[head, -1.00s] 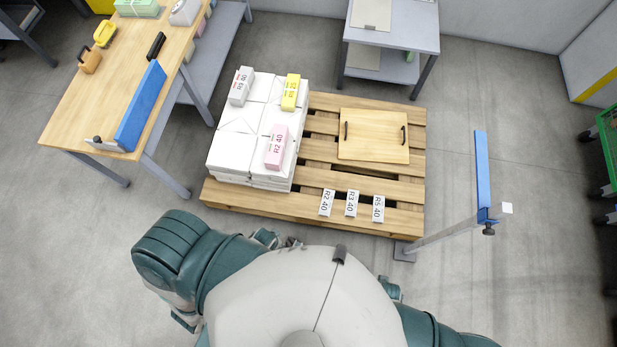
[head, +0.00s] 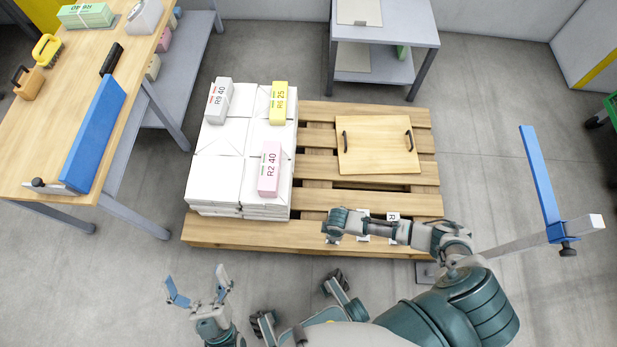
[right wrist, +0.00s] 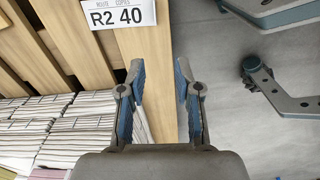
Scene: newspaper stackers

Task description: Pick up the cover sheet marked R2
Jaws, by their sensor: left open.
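The white cover sheet marked R2 40 (right wrist: 118,14) lies flat at the pallet's front edge. It shows at the top of the right wrist view, ahead and left of my right gripper (right wrist: 160,72), partly cut off. My right gripper is open, with nothing between its blue-padded fingers. In the head view my right arm reaches over the row of sheets, hiding most of them; a marked part of another sheet (head: 393,217) shows behind the arm. My left gripper (head: 197,286) is open and empty over the floor, left of and in front of the pallet.
White paper stacks (head: 217,178) stand on the pallet's left, carrying a pink R2 40 bundle (head: 270,170), a yellow bundle (head: 279,103) and a grey-white bundle (head: 219,100). A wooden board with two handles (head: 375,145) lies on the pallet (head: 230,232).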

